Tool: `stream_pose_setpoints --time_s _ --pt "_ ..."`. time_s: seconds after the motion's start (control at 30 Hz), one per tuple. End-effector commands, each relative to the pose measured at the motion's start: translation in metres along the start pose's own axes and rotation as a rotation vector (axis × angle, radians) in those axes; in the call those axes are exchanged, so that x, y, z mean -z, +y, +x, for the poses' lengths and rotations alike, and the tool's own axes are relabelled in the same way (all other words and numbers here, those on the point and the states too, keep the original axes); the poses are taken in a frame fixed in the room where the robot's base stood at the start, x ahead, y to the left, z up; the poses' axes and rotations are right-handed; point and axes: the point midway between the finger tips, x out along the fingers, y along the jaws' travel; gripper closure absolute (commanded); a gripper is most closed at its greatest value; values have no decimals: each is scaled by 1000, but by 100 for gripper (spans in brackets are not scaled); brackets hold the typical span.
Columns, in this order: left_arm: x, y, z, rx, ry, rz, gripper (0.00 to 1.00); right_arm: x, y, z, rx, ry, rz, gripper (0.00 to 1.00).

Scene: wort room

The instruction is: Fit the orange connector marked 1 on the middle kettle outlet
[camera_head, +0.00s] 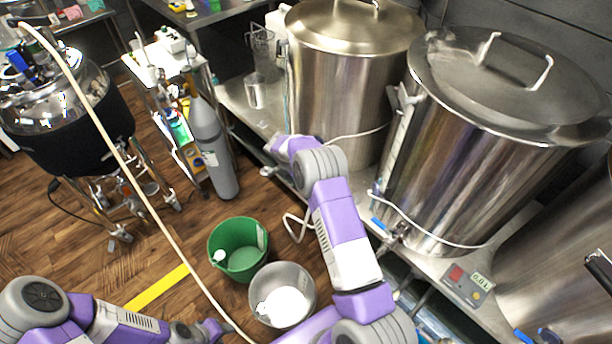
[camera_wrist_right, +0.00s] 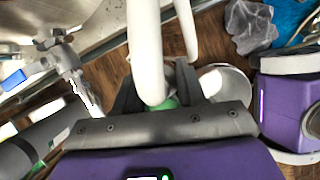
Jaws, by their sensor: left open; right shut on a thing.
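The middle kettle (camera_head: 480,150) is a large lidded steel pot. Its outlet (camera_head: 400,230), with a blue handle (camera_head: 379,223), sits low on its front. My left gripper (camera_head: 212,329) is at the bottom edge, open and far from the outlet. My right gripper (camera_wrist_right: 158,95) is hidden behind my arm in the head view. In the right wrist view it is shut on a thick white hose (camera_wrist_right: 147,45). A steel valve (camera_wrist_right: 62,52) with a blue handle (camera_wrist_right: 14,79) stands to its left, apart from it. I cannot see the orange connector or its mark.
A green bucket (camera_head: 225,240) and a steel bucket (camera_head: 270,275) stand on the floor. A grey gas cylinder (camera_head: 212,150) is behind them. A long pale hose (camera_head: 130,175) crosses the left side. Other kettles (camera_head: 340,75) stand on the metal bench.

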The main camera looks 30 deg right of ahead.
Motion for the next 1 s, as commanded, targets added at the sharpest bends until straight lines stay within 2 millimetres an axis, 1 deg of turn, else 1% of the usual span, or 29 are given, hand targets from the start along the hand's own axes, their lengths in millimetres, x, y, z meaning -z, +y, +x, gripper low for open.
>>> stream_pose_setpoints --time_s 0.23,0.37,1.0 --pt "0 0 0 0 0 0 57 0 0 -1 -1 0 0 97" --pt "0 1 -3 0 0 0 57 -2 0 -5 -1 0 0 97" --pt "-1 10 -27 0 0 0 57 -17 0 -40 -2 0 -1 97"
